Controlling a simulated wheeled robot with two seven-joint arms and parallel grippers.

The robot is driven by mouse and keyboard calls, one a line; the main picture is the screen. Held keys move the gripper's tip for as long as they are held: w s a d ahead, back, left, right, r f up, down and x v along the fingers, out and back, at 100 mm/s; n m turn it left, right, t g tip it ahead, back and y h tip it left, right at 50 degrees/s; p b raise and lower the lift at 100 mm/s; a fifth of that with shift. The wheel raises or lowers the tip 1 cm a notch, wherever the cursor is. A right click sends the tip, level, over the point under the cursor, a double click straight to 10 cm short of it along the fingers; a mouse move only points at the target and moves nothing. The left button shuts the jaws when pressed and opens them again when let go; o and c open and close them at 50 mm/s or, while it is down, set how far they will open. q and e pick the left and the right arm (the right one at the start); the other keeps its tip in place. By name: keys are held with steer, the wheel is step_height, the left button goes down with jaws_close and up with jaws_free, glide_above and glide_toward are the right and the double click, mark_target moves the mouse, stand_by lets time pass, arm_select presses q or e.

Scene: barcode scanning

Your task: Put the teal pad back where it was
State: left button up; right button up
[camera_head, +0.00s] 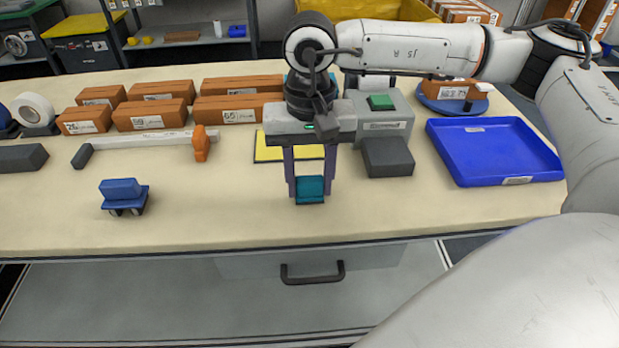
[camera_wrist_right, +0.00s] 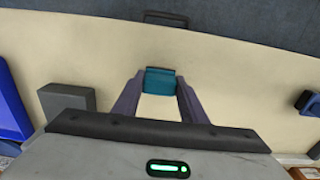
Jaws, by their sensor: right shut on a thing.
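The teal pad (camera_head: 310,188) is between the fingertips of my right gripper (camera_head: 310,182), in front of the yellow-bordered mat on the table. My right gripper is shut on it. The pad also shows in the right wrist view (camera_wrist_right: 160,81), between the two purple fingers of the right gripper (camera_wrist_right: 160,88). I cannot tell whether the pad touches the table or is held just above it. My left gripper is not in view.
A yellow-bordered mat (camera_head: 268,153) lies behind the pad. A dark grey block (camera_head: 387,157) and a blue tray (camera_head: 495,150) are to the right. A small blue cart (camera_head: 124,196) stands at the left. Orange boxes (camera_head: 150,115) line the back. The table's front strip is clear.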

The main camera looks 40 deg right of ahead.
mark_target(310, 180)
steer(key=shift+f, duration=0.2)
steer(key=o, duration=1.1)
steer(key=shift+r, duration=0.1)
steer(key=shift+r, duration=0.25)
steer(key=shift+w+r, duration=0.1)
steer(key=shift+r, duration=0.3)
step_height(310, 180, up, 11)
